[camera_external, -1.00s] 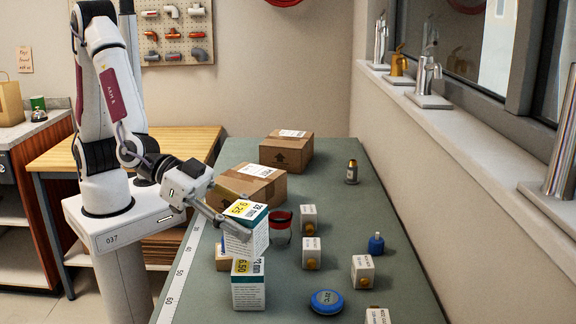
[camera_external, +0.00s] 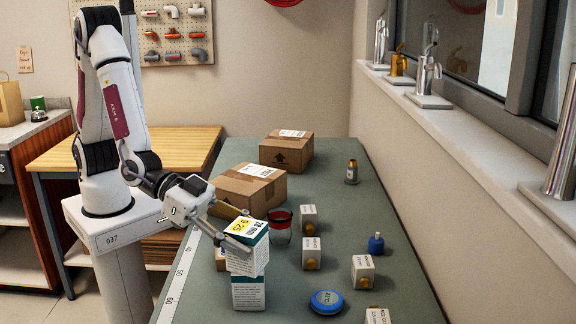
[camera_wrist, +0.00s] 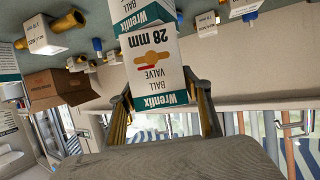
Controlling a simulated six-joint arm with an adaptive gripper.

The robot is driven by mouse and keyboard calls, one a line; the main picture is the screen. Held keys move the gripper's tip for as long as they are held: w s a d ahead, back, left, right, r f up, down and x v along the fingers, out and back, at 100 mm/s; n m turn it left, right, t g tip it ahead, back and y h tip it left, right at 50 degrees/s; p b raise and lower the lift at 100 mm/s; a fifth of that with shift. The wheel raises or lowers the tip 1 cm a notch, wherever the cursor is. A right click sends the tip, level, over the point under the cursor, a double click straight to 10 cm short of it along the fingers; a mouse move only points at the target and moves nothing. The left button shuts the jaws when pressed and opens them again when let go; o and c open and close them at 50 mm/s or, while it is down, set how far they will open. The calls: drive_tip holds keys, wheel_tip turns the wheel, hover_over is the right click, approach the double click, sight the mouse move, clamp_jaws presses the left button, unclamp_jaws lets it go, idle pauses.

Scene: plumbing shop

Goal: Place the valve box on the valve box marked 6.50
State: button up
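A white and teal valve box (camera_external: 245,262) with a yellow 9.25 label on top is between the fingers of my gripper (camera_external: 246,230). In the wrist view the held box (camera_wrist: 157,68) reads "28 mm ball valve", and my gripper (camera_wrist: 163,105) has a finger on each side of it. The valve box marked 6.50 (camera_external: 249,294) stands upright on the bench directly below. Its top and yellow label are now hidden by the held box. The held box looks slightly tilted, at or just above its top; I cannot tell whether they touch.
A cardboard carton (camera_external: 250,188) stands behind my gripper, with another (camera_external: 287,151) farther back. Small white boxes (camera_external: 312,254) and a blue round tin (camera_external: 327,301) stand right of the stack.

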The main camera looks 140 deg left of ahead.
drive_tip(key=shift+o, duration=0.6)
drive_tip(key=shift+r, duration=0.1)
drive_tip(key=shift+s+r, duration=0.1)
drive_tip(key=shift+s+d+r, duration=0.1)
drive_tip(key=shift+s+d, duration=0.05)
drive_tip(key=v, duration=1.1)
drive_tip(key=shift+s, duration=0.2)
drive_tip(key=shift+d, duration=0.1)
